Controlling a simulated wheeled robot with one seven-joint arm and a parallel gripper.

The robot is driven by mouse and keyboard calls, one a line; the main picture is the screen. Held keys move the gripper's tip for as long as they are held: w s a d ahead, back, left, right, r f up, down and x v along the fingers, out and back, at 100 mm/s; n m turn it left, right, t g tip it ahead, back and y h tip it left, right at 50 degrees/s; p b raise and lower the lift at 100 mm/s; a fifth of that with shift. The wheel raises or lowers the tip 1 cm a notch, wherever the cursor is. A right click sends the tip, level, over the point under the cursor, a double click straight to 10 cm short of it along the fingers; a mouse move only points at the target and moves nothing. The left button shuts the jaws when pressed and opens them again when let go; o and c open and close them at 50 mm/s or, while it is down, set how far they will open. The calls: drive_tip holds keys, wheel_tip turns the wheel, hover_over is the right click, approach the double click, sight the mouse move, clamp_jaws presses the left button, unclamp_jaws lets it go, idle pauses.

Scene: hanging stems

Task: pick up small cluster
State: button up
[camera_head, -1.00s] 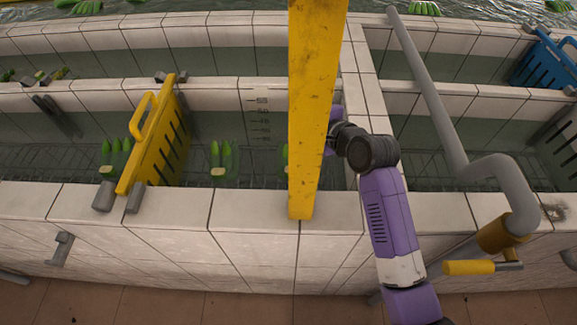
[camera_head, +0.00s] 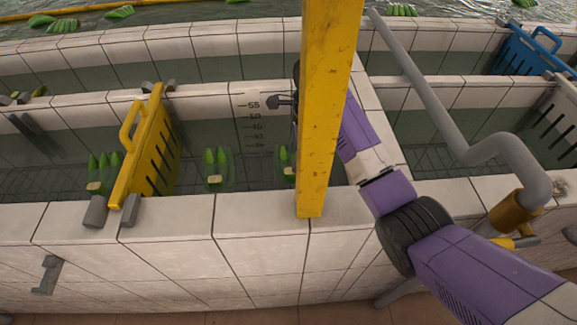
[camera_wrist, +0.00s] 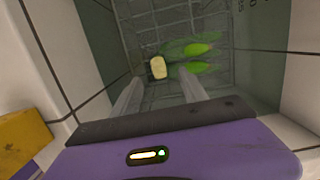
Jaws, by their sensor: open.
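Small green clusters with pale cut ends lie in the water of the near tank. In the head view one cluster (camera_head: 216,167) lies mid-tank, and another cluster (camera_head: 284,164) is partly hidden by the yellow post. A third cluster (camera_head: 103,172) lies left of the yellow divider. In the wrist view a cluster (camera_wrist: 198,58) with a pale cut end lies just beyond my open, empty gripper (camera_wrist: 158,92), apart from the fingers. In the head view my gripper (camera_head: 276,101) is over the tank, mostly hidden behind the post.
A yellow post (camera_head: 322,120) stands in front of my arm. A yellow slotted divider (camera_head: 148,150) crosses the tank to the left. A grey pipe (camera_head: 440,105) runs at the right, and white tiled walls (camera_head: 255,230) edge the tank.

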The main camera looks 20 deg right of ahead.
sight(289, 162)
drive_tip(key=f, duration=0.2)
drive_tip(key=a+f, duration=0.1)
drive_tip(key=f, duration=0.2)
clamp_jaws()
drive_tip(key=shift+w, duration=0.1)
